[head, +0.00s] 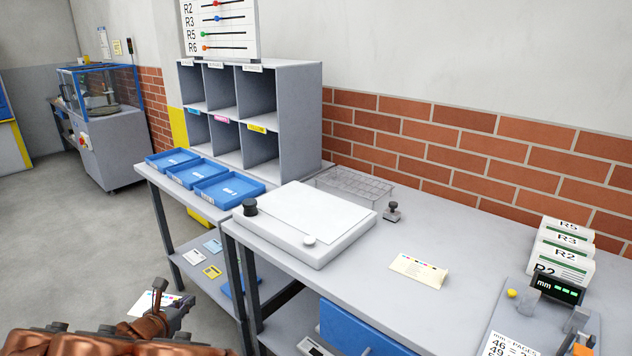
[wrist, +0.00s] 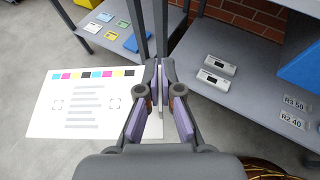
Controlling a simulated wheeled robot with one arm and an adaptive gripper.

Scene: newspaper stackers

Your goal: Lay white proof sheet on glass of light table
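The white proof sheet (wrist: 82,105), with a row of colour patches and grey text lines, is at my gripper (wrist: 159,72) in the wrist view. Its right end passes behind the fingers, which are closed together on it. In the head view the sheet (head: 150,303) shows at my gripper (head: 184,304), low at the left, out over the floor in front of the benches. The light table (head: 345,245) is a white slab on the right bench, with a pale glass top (head: 305,213). Nothing lies on the glass. My gripper is well left of it and lower.
A black knob (head: 250,207) and a white knob (head: 309,241) sit at the light table's edges. A clear tray (head: 353,185), a small black-handled stamp (head: 392,211) and a colour-marked card (head: 418,270) are near it. Blue trays (head: 228,190) stand left. Lower shelves hold cards.

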